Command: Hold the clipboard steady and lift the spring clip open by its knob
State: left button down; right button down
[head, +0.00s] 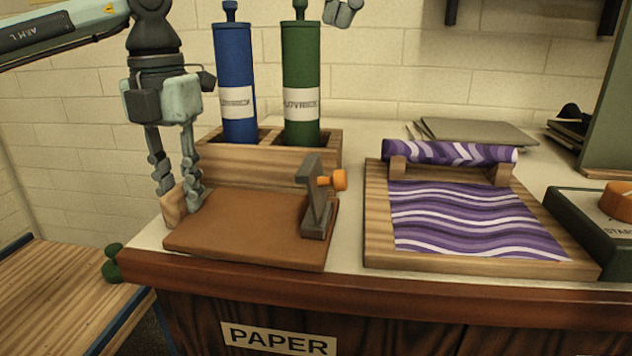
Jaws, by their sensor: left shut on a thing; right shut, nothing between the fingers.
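The brown clipboard (245,228) lies flat near the counter's front edge. A pale wooden piece (173,208) stands at its left edge. My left gripper (179,200) points down there, its fingers shut on that wooden piece. The dark grey spring clip (314,208) sits at the clipboard's right end, its lever standing up. An orange knob (340,180) sticks out to the right of the lever. My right gripper (342,12) shows only in part at the top edge, shut and empty, well above the knob. I cannot tell whether the clip presses on the board.
A wooden rack (260,165) behind the clipboard holds a blue tube (235,70) and a green tube (301,60). To the right, a wooden tray (376,215) holds a purple marbled sheet (470,220) and roll (450,153). A dark box with an orange button (615,200) stands far right.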

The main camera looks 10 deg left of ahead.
pick_arm(q)
jog(key=c, duration=1.3)
grip_release()
jog(key=shift+o, duration=0.2)
jog(key=shift+r, duration=0.1)
